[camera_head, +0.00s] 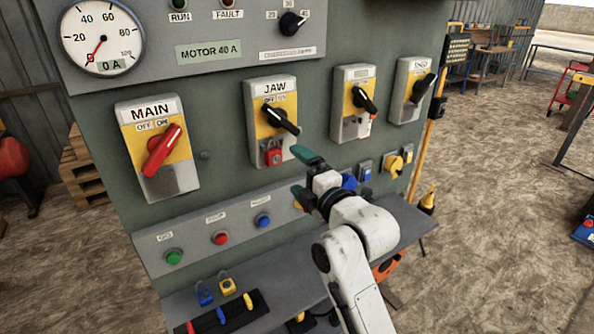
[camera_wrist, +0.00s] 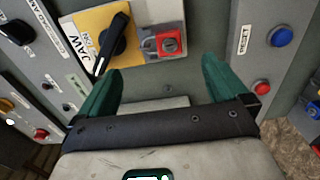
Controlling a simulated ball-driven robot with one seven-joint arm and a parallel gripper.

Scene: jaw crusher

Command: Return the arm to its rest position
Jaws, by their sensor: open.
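My gripper (camera_head: 304,176) is open, with its two green fingers spread apart. It stands in front of the grey-green control panel, below and right of the JAW switch (camera_head: 281,118). In the wrist view the fingers of my gripper (camera_wrist: 160,80) have nothing between them but the panel face. My white arm reaches up from the bottom of the head view. A red padlock (camera_head: 273,156) hangs at the lower part of the JAW switch plate. It also shows in the wrist view (camera_wrist: 169,45), beyond the fingertips and apart from them.
The MAIN switch (camera_head: 161,150) has a red handle. Green, red and blue buttons (camera_head: 221,238) line a sloped strip below. A shelf (camera_head: 292,284) juts out underneath, with coloured padlocks (camera_head: 227,286) at its left. Open floor (camera_head: 500,200) lies to the right.

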